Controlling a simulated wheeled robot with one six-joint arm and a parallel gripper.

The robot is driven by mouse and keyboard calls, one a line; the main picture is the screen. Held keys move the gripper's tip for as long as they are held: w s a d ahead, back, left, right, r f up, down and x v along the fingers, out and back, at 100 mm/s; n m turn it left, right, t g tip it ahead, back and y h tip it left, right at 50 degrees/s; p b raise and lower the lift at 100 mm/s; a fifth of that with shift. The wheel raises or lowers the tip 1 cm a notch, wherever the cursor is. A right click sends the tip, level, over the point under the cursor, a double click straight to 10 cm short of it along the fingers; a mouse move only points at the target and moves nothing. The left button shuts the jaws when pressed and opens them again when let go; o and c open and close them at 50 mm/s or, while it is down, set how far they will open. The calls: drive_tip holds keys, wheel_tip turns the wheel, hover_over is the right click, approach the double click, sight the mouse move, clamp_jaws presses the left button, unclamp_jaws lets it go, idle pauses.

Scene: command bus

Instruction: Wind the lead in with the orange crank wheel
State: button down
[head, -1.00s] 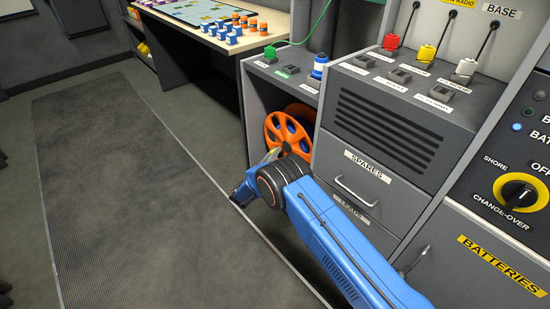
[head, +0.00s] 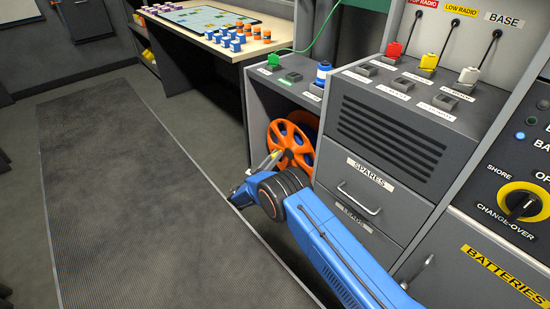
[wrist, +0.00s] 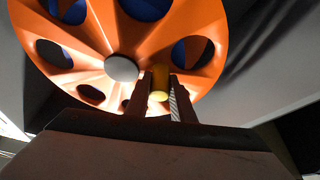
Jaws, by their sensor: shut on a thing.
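The orange crank wheel (head: 290,143) stands upright in the open bay below the grey cabinet top, with round holes through its face. In the wrist view the wheel (wrist: 115,45) fills the upper left, with a grey hub at its middle. My gripper (wrist: 161,85) is shut on the wheel's yellow crank knob (wrist: 160,77), just right of and below the hub. In the head view my gripper (head: 268,162) is at the wheel's lower left, partly hidden by my blue wrist. A green lead (head: 312,35) rises from a green plug (head: 272,56) on the cabinet top.
The SPARES drawer (head: 358,185) and a drawer below it are right of the wheel, close to my arm. The batteries cabinet (head: 500,265) is farther right. A table (head: 195,33) with small coloured pieces stands behind. The floor mat (head: 130,190) is clear.

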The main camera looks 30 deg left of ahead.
drive_tip(key=c, duration=1.8)
unclamp_jaws()
drive_tip(key=shift+s+a, duration=0.1)
drive_tip(key=v, duration=1.7)
drive_tip(key=shift+s, duration=0.1)
